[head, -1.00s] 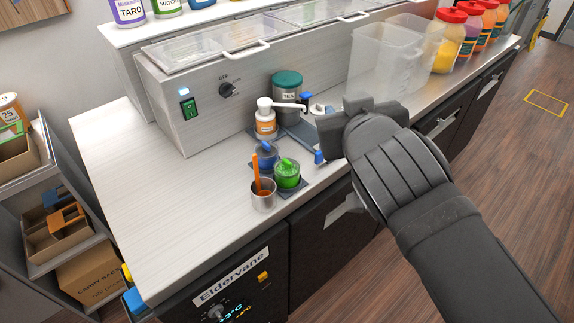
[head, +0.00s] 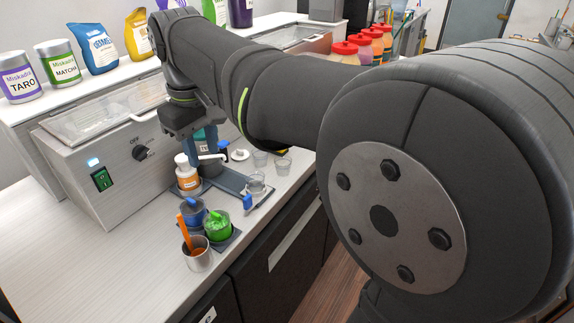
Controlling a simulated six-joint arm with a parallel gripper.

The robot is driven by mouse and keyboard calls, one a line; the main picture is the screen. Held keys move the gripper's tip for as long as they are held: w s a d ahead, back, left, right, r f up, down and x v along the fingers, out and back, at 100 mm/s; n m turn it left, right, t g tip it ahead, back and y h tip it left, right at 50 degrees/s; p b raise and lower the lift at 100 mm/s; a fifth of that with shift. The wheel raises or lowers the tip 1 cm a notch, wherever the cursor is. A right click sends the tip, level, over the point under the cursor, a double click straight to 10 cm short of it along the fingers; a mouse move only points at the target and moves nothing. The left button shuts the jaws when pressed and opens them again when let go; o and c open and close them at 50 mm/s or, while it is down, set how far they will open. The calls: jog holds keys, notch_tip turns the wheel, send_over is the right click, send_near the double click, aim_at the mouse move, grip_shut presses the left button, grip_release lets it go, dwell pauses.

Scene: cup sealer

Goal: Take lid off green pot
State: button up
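The green pot (head: 218,229) stands on a dark tray near the counter's front edge, with its green lid (head: 216,222) on top and the knob upright. My gripper (head: 205,158) points down above and behind the pump bottle, near the tea canister, well apart from the green pot. Its bluish fingers look spread, with nothing visibly held between them. My gripper and arm hide most of the tea canister.
A blue-lidded pot (head: 193,212) stands left of the green pot. A metal cup (head: 199,259) with an orange-handled tool is in front. An orange-and-white pump bottle (head: 188,178) stands behind. Clear cups (head: 283,164) are to the right; the counter's left side (head: 110,265) is bare.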

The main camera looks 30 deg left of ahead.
send_over(215, 213)
jog(key=shift+g+h, duration=0.3)
jog(key=f, duration=1.2)
jog(key=shift+s+d+f, duration=0.15)
jog(key=shift+s+f, duration=0.05)
jog(key=shift+s, duration=0.15)
jog(key=f, duration=0.5)
jog(key=shift+w+f, duration=0.1)
jog(key=shift+w, duration=0.2)
grip_shut()
